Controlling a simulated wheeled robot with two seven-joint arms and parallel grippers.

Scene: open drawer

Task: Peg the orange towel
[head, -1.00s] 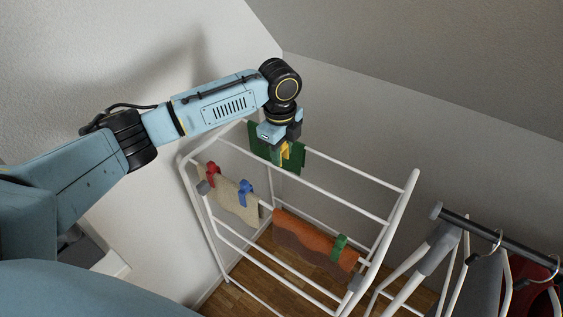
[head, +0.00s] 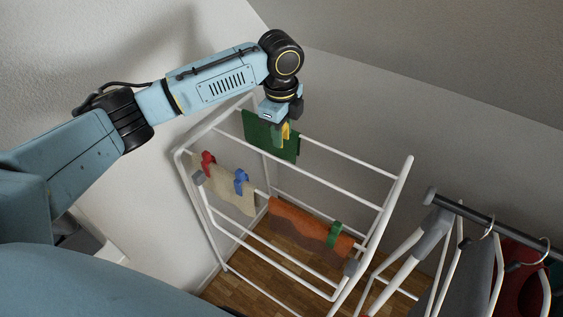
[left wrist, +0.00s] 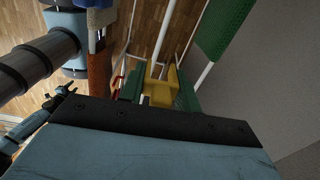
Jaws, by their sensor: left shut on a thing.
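The orange towel (head: 296,222) hangs over a front rail of the white drying rack (head: 384,220), with a green peg (head: 333,235) near its right end. Part of it shows in the left wrist view (left wrist: 100,68). My left gripper (head: 281,133) is shut on a yellow peg (head: 286,130), which also sits between the fingers in the left wrist view (left wrist: 158,92). In the head view this gripper overlaps the green towel (head: 257,128) on a back rail; the wrist view shows that towel apart, at upper right. The right gripper is not in view.
A beige towel (head: 232,193) with a red peg (head: 208,162) and a blue peg (head: 240,181) hangs left of the orange one. A clothes rail (head: 475,217) with hangers stands at right. Walls close in at left and behind. The rack's middle rails are bare.

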